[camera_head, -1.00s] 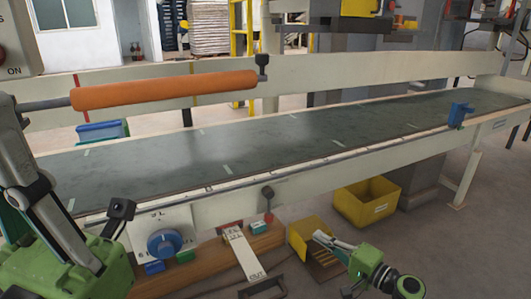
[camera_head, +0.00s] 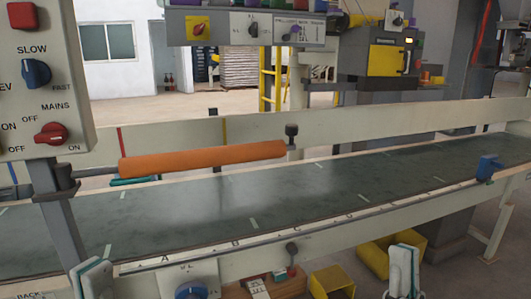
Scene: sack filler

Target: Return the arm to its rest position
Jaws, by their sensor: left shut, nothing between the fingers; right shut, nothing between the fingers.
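My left gripper (camera_head: 93,278) shows at the bottom left as a pale finger part with teal edges, pointing up in front of the conveyor's near side. My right gripper (camera_head: 404,270) shows at the bottom right, pale and upright, in front of the yellow bin. Both are shut and empty. Most of both arms lies below the bottom edge of the view and is hidden.
A long conveyor belt (camera_head: 205,215) crosses the view, with an orange roller (camera_head: 203,159) above it and a blue clamp (camera_head: 487,167) on its near rail. A control panel (camera_head: 40,85) stands at the left. Yellow bins (camera_head: 376,258) sit below the conveyor.

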